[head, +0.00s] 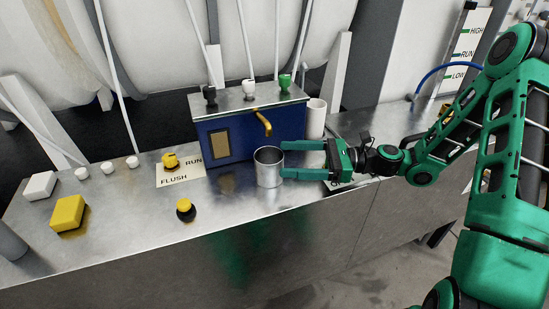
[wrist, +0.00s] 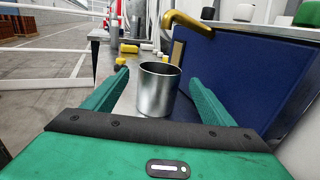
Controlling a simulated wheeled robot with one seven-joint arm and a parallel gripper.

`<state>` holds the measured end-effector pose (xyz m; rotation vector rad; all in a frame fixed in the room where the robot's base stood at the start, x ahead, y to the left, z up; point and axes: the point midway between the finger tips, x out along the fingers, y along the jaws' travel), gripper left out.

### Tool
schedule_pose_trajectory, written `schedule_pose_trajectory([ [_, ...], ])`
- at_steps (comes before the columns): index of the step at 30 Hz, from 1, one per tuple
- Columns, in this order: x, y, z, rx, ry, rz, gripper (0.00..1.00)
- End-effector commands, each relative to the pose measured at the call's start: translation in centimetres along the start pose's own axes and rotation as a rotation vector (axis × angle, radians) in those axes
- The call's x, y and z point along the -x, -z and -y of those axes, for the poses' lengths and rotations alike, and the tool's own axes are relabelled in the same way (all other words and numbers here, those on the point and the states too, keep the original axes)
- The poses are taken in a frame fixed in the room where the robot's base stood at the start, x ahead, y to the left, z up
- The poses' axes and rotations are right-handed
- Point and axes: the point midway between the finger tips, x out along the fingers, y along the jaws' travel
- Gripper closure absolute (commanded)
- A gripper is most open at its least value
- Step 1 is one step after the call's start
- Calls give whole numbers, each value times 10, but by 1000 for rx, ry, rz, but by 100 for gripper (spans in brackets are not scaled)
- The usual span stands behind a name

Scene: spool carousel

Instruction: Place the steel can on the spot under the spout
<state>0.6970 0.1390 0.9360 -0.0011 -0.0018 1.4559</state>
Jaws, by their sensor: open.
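The steel can (head: 268,170) stands upright on the metal counter, in front of the blue box (head: 228,145). The brass spout (head: 262,121) sticks out from the box's front, above and just behind the can in the head view. My gripper (head: 283,161) reaches in from the right, open, with its green fingertips at the can's right side. In the wrist view the can (wrist: 158,90) stands beyond and between the open fingers, with a gap on both sides. The spout (wrist: 185,22) is above it. I cannot tell whether the can covers the spot under the spout.
A white cylinder (head: 316,117) stands at the box's right end. Left of the box are a yellow valve knob (head: 170,160) by a FLUSH/RUN label, a yellow-topped button (head: 185,208) and a yellow block (head: 69,213). The counter's front edge is close to the can.

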Motion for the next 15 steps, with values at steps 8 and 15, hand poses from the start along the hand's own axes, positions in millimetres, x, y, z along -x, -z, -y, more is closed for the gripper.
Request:
schedule_pose_trajectory([
  [8,46,0,1,0,3,0,22],
  [15,58,0,0,0,0,0,22],
])
